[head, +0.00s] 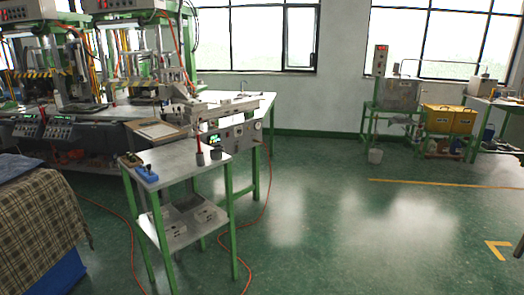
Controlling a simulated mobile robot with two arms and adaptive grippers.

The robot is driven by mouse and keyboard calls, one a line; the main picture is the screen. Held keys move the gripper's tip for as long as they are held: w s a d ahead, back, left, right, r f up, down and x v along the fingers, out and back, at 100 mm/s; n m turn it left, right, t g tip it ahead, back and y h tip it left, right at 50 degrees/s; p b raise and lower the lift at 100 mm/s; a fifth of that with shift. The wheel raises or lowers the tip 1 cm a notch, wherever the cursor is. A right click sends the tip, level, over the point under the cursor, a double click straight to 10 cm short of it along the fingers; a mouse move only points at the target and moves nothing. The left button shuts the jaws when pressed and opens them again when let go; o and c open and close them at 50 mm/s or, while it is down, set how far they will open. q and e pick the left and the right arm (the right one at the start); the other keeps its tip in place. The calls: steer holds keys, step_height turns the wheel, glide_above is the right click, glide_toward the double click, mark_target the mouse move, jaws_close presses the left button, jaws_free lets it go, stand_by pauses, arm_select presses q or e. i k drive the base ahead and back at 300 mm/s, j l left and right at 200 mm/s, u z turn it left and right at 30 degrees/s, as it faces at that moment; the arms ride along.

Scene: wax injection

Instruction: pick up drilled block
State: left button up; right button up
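No block with clearly visible drilled holes can be made out at this distance. Two small items lie at the left end of the small green-legged table (185,172). One is a blue block-like piece (147,174). The other is a brown and dark green piece (131,160) just behind it. I cannot tell whether either is the drilled block. My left gripper is not in view. A dark shape, cut off at the right edge, may be part of my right gripper, far from the small table; its fingers cannot be made out.
A cloth-covered surface (38,225) is at the lower left. Orange hoses (117,216) cross the floor. Yellow bins (447,119) stand at the back right. The middle floor is open.

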mark_target(227, 100)
steer(key=i+l+z, duration=0.3)
steer(key=i, duration=0.5)
steer(key=i+z, duration=0.3)
steer(key=i, duration=0.55)
steer(key=i+u, duration=0.15)
steer(key=i, duration=0.45)
steer(key=i+u, duration=0.15)
steer(key=i, duration=0.5)
steer(key=i+l+u, duration=0.2)
steer(key=i, duration=0.4)
steer(key=i+l+u, duration=0.15)
steer(key=i, duration=0.45)
